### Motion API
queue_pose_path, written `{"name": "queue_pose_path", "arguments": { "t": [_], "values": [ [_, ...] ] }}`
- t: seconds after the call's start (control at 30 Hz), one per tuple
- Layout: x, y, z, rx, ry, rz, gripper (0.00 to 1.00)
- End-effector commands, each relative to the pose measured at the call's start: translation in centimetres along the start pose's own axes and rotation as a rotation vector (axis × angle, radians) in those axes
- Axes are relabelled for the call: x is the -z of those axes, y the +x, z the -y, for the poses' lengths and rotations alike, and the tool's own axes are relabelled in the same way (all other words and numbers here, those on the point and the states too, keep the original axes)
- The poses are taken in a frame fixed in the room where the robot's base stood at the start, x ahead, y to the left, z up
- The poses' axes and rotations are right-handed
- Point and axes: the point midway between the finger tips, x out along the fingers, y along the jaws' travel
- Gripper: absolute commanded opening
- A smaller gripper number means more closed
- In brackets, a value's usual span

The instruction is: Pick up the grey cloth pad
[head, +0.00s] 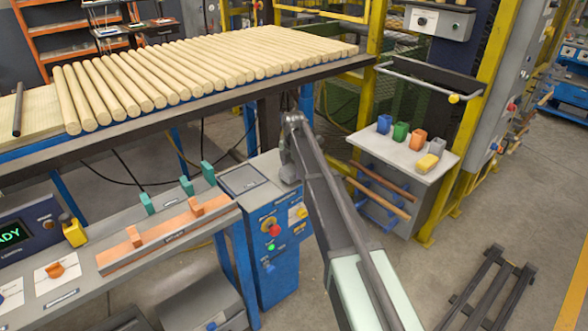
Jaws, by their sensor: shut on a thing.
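A small grey piece (437,146) stands at the right end of a row of coloured pieces on a pale shelf top (385,150), right of centre. It may be the grey cloth pad, but it is too small to tell whether it is cloth. My arm rises from the bottom edge to a joint in the middle of the picture, left of and apart from that shelf. Beyond the joint, a short grey part of the arm hangs over the blue control cabinet (280,262). My gripper's fingers, and anything between them, are hidden behind the arm.
Blue (384,124), green (401,131) and orange (418,139) pieces and a yellow block (427,163) share the shelf top. Yellow posts and a rail (425,82) stand behind it. Wooden rods (200,65) fill the rack at upper left. A dark frame (487,290) lies on the floor.

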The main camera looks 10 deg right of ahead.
Motion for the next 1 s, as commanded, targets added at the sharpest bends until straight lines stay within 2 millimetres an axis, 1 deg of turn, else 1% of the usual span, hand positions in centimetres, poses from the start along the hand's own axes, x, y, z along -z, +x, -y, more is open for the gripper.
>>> {"name": "queue_pose_path", "arguments": {
  "t": [0.03, 0.07, 0.17, 0.27, 0.3, 0.4, 0.5, 0.6, 0.67, 0.93, 0.97, 1.0],
  "values": [
    [0.0, -1.7, 0.0, 0.0, 0.0, 0.0, 0.4],
    [0.0, -2.4, 0.0, 0.0, 0.0, 0.0, 0.4],
    [0.0, -5.4, 0.0, 0.0, 0.0, 0.0, 0.4],
    [0.0, -9.3, 0.0, 0.0, 0.0, 0.0, 0.4],
    [0.0, -10.9, 0.0, 0.0, 0.0, 0.0, 0.4],
    [0.0, -14.4, 0.0, 0.0, 0.0, 0.0, 0.4],
    [0.0, -16.9, 0.0, 0.0, 0.0, 0.0, 0.4],
    [0.0, -18.3, 0.0, 0.0, 0.0, 0.0, 0.4],
    [0.0, -18.6, 0.0, 0.0, 0.0, 0.0, 0.4],
    [0.0, -18.3, 0.0, 0.0, 0.0, 0.0, 0.4],
    [0.0, -18.3, 0.0, 0.0, 0.0, 0.0, 0.66],
    [0.0, -18.3, 0.0, 0.0, 0.0, 0.0, 0.6]
  ]
}}
